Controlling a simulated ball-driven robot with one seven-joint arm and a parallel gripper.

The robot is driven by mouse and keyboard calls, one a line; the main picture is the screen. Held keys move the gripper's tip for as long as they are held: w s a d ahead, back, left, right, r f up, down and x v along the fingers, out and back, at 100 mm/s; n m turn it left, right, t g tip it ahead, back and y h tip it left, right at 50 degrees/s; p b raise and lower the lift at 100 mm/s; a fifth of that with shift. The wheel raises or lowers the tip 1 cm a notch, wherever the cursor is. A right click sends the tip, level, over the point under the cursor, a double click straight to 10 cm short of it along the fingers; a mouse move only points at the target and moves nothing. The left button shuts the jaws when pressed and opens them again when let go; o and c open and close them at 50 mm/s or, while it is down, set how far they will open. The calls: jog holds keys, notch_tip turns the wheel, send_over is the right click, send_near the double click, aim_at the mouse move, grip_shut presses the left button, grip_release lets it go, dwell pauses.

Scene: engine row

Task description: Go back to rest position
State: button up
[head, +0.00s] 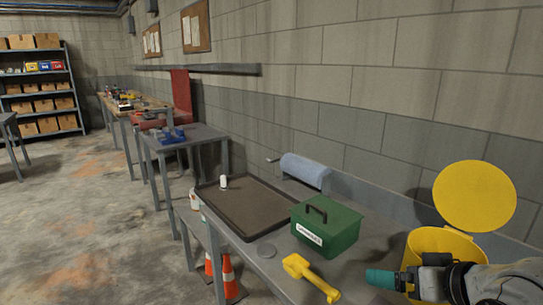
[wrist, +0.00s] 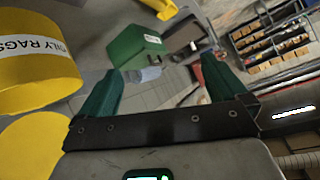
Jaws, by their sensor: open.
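My gripper (head: 382,279) is at the lower right of the head view, its teal fingertips in front of the yellow bin (head: 428,242) with the round raised lid (head: 475,196). In the wrist view my gripper (wrist: 158,82) has its two teal fingers spread wide, with nothing between them. The same yellow bin (wrist: 35,62), with a label ending in "LY RAGS", is at the left of the wrist view. I cannot tell whether anything lies inside the bin.
Orange cones (head: 229,272) stand below. Open floor (head: 85,220) is at left.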

jog(key=s+a+f+m+g+h, duration=0.2)
jog(key=s+f+h, duration=0.1)
jog(key=s+f, duration=1.2)
jog(key=s+d+f+g+h, duration=0.1)
jog(key=s+d+f+g, duration=0.1)
jog(key=s+f, duration=0.5)
jog(key=s+d+f+g+h, duration=0.1)
jog(key=s+d+f+g, duration=0.2)
jog(key=s+f, duration=0.3)
jog(key=s+g, duration=0.1)
jog(key=s, duration=0.4)
jog(key=shift+f+g, duration=0.3)
jog(key=shift+f, duration=0.05)
